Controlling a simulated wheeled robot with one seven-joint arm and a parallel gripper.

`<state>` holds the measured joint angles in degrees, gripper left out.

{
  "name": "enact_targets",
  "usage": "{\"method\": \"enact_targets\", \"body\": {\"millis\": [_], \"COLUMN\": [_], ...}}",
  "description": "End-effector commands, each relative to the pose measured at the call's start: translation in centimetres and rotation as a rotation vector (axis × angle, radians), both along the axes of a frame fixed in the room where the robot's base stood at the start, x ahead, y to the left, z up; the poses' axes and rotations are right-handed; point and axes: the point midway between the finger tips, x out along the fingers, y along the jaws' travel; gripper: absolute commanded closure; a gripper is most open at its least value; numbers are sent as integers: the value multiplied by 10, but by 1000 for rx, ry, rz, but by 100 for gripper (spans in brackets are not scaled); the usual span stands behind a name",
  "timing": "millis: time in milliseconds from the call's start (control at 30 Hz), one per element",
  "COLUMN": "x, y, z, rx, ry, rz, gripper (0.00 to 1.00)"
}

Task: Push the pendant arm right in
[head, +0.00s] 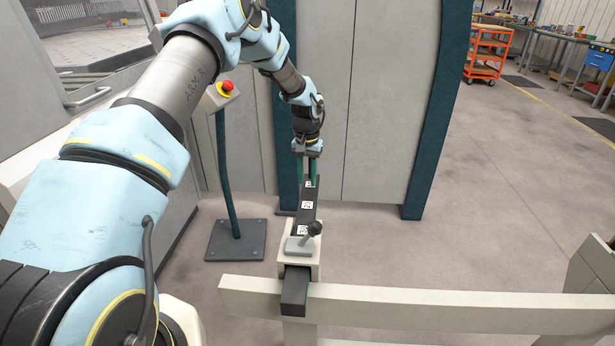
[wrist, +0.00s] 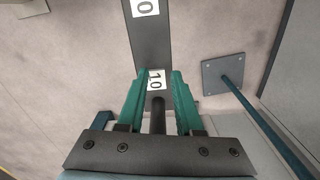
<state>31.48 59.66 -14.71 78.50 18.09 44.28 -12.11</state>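The pendant arm is a long dark bar (head: 304,219) with white number labels, running through a beige sleeve (head: 313,270) with a lever knob (head: 314,228) on top. Its near end (head: 294,292) sticks out of the sleeve toward me. My gripper (head: 306,172) is at the bar's far end, pointing down. In the wrist view, the green fingers of my gripper (wrist: 158,78) stand on either side of a dark upright peg (wrist: 157,116) beside the label "10" (wrist: 155,82). Gaps show between peg and fingers. The bar (wrist: 151,45) continues away, with another label beyond.
A beige rail (head: 430,304) crosses the front. A post with a red emergency button (head: 227,86) stands left of the bar on a dark base plate (head: 236,240). Grey machine panels (head: 390,100) rise behind my gripper. The floor at right is open.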

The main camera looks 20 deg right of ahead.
Motion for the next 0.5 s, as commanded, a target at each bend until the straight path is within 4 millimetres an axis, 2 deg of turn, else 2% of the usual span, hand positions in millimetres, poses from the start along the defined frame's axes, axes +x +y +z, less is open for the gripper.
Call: {"method": "enact_targets", "body": {"millis": [33, 267, 500], "x": [0, 0, 0], "y": [0, 0, 0], "z": [0, 0, 0], "rx": [0, 0, 0], "ry": [0, 0, 0], "rz": [0, 0, 0], "gripper": [72, 98, 100]}}
